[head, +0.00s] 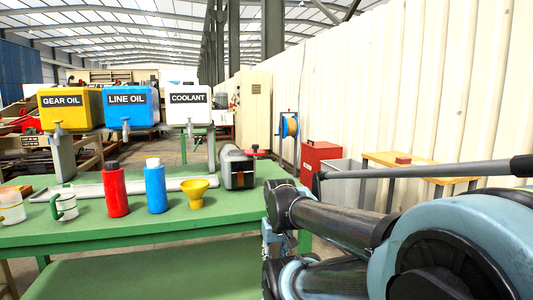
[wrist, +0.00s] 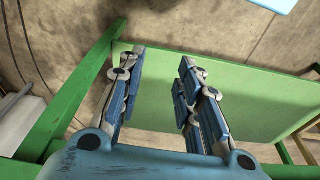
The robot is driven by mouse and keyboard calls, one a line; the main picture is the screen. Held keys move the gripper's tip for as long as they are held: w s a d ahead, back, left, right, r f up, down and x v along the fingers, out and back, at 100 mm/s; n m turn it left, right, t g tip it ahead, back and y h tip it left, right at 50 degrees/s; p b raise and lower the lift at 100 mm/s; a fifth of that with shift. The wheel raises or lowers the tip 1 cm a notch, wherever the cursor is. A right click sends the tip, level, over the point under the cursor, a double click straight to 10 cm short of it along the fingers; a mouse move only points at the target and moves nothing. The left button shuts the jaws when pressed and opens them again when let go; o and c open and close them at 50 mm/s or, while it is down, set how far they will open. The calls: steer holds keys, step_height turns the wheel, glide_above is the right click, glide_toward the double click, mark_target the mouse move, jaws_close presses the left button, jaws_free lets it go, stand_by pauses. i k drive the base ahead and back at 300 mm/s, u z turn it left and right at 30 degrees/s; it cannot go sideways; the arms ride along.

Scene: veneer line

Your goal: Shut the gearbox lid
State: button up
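A grey, dark-ended housing (head: 238,167), which looks like the gearbox, stands at the right end of the green table (head: 130,232) in the head view. I cannot tell from here whether its lid is open or shut. A red round part (head: 256,151) shows just behind its right side. My gripper (wrist: 160,60) shows in the wrist view with its two fingers wide apart and nothing between them. Behind the fingers are a green panel and bare floor; the gearbox is not in that view. In the head view my arm fills the lower right and the fingers are hidden.
Yellow (head: 68,115), blue (head: 130,113) and white (head: 190,116) tanks stand behind. A red cabinet (head: 319,160) is farther right.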

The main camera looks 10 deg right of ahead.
mark_target(254, 147)
steer(key=u, duration=0.7)
steer(key=k, duration=1.2)
steer(key=z, duration=0.6)
steer(key=i, duration=1)
steer(key=u, duration=0.05)
